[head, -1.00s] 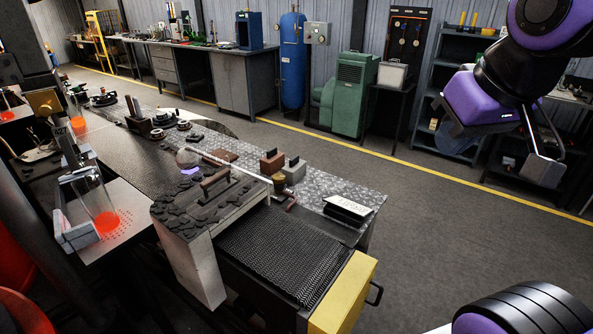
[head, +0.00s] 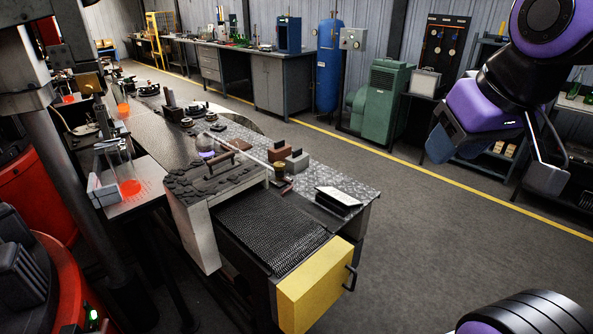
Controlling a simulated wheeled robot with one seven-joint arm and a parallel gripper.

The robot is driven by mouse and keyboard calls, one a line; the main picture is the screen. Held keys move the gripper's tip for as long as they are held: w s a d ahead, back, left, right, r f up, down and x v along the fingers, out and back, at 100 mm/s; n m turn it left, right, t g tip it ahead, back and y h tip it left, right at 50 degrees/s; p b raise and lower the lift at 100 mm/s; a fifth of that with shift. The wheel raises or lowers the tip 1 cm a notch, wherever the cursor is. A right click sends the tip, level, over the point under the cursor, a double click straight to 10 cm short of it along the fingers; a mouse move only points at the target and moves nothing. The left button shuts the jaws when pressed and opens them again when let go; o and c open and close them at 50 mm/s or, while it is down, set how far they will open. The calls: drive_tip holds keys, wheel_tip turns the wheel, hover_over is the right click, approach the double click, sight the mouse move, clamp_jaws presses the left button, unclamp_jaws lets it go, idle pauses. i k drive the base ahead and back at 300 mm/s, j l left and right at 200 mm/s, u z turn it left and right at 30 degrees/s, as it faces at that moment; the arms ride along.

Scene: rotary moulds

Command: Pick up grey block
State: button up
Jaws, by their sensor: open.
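The grey block (head: 297,163) is a small light-grey piece with a dark handle on top. It stands on the metal-plated part of the bench (head: 338,178), just right of a similar brown block (head: 278,151). My gripper (head: 487,160) hangs at the upper right of the head view, over the open floor and well to the right of the bench. Its two fingers are spread wide with nothing between them.
A dark mesh bed (head: 268,232) with a yellow end panel (head: 315,290) juts toward me. Grey floor (head: 420,230) right of the bench is clear. A red machine (head: 55,280) stands at left.

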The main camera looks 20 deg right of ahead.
sight(295, 162)
drive_tip(key=l+u, duration=0.15)
drive_tip(key=l, duration=0.25)
drive_tip(key=k+l+u, duration=0.15)
drive_tip(key=l, duration=0.2)
drive_tip(key=l+u, duration=0.2)
drive_tip(key=l, duration=0.15)
drive_tip(key=k+l+u, duration=0.15)
drive_tip(key=l, duration=0.2)
drive_tip(key=i+l+u, duration=0.2)
drive_tip(key=l+u, duration=0.2)
drive_tip(key=l, duration=0.65)
drive_tip(key=l+u, duration=0.4)
drive_tip(key=l, duration=0.6)
drive_tip(key=i+l+u, duration=0.35)
drive_tip(key=l, duration=0.3)
drive_tip(key=i+l+u, duration=0.15)
drive_tip(key=i+l, duration=0.15)
drive_tip(key=i+l+u, duration=0.2)
drive_tip(key=l, duration=0.3)
